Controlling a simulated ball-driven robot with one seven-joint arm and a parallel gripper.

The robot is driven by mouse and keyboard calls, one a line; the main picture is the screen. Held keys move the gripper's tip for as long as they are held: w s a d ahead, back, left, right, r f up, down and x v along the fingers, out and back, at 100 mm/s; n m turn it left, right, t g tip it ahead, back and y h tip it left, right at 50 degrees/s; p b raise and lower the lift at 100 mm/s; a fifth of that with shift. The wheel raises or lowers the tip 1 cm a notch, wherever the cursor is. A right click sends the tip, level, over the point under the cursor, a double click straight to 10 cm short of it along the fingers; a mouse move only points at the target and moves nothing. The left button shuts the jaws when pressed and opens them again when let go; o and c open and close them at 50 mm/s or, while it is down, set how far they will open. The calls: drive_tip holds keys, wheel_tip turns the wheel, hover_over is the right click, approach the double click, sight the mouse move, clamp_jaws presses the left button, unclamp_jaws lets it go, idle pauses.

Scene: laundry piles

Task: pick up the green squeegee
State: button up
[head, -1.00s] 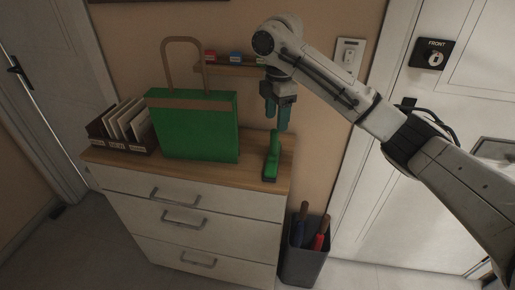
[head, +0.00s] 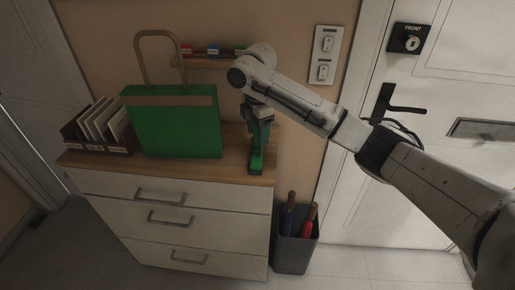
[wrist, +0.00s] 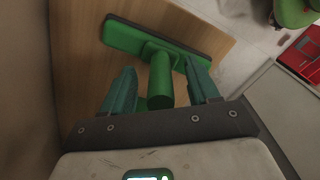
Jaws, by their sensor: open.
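The green squeegee (head: 257,160) stands near the right end of the wooden dresser top, to the right of the green bag. In the wrist view its round handle (wrist: 160,82) points toward me and its wide flat head (wrist: 150,40) lies beyond, on the wood. My gripper (head: 260,146) is above the dresser, pointing down over the squeegee. In the wrist view its two teal fingers (wrist: 161,88) are apart, one on each side of the handle. I cannot tell whether either finger touches the handle.
The green bag (head: 172,125) with a tan handle stands left of the squeegee. A file holder (head: 97,130) is farther left. A small wall shelf (head: 205,63) hangs behind my arm. A dark bin (head: 294,250) with umbrella-like items stands on the floor right of the dresser (head: 170,210).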

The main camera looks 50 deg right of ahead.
drive_tip(key=shift+f, duration=0.35)
clamp_jaws()
idle(0.3)
